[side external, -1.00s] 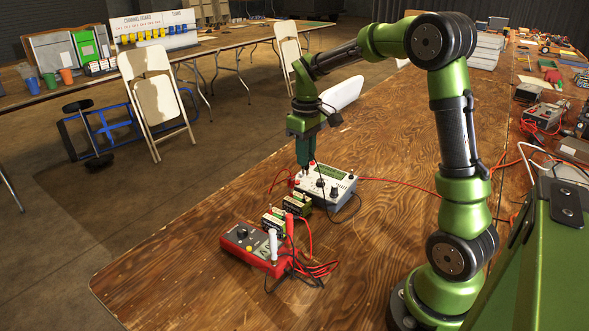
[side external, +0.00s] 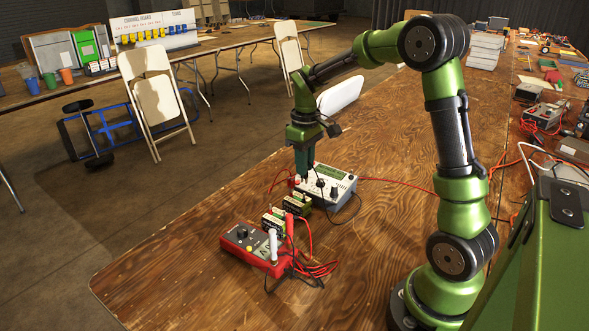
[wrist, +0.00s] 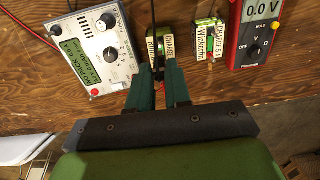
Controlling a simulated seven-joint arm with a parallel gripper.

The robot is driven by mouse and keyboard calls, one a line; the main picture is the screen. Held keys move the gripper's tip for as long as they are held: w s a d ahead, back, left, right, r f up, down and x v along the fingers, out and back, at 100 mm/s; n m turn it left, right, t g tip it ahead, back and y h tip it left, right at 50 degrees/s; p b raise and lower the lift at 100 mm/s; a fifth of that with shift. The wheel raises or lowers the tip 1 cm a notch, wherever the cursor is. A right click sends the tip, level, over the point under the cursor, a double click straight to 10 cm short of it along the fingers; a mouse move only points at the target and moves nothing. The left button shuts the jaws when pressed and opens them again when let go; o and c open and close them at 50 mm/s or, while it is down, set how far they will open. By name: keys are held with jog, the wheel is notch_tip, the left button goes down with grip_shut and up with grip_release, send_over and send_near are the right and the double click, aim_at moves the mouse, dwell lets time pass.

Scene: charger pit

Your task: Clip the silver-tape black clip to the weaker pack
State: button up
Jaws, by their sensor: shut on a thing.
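My gripper (side external: 303,179) points down with its green fingers close together, just above the battery pack nearer the charger. In the wrist view my gripper (wrist: 160,88) is shut on a small dark clip, mostly hidden between the fingers, with a black lead running up from it. I cannot make out any silver tape. The nearer pack (side external: 297,206) also shows in the wrist view (wrist: 160,45), partly behind the lead. The other pack (side external: 273,221) stands beside it and shows in the wrist view (wrist: 207,45) with a white label. I cannot tell whether the clip touches a pack.
The white charger (side external: 325,184) with a green display stands behind the packs. The red multimeter (side external: 256,248) lies in front and reads 0.0 V in the wrist view (wrist: 255,30). Red and black leads (side external: 315,268) lie loose beside it. The table's left front is clear.

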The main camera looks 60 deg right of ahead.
jog(key=shift+f, duration=2.25)
jog(key=shift+f, duration=0.2)
dwell(0.4)
jog(key=o, duration=0.9)
jog(key=shift+o, duration=0.9)
jog(key=shift+r, duration=3.8)
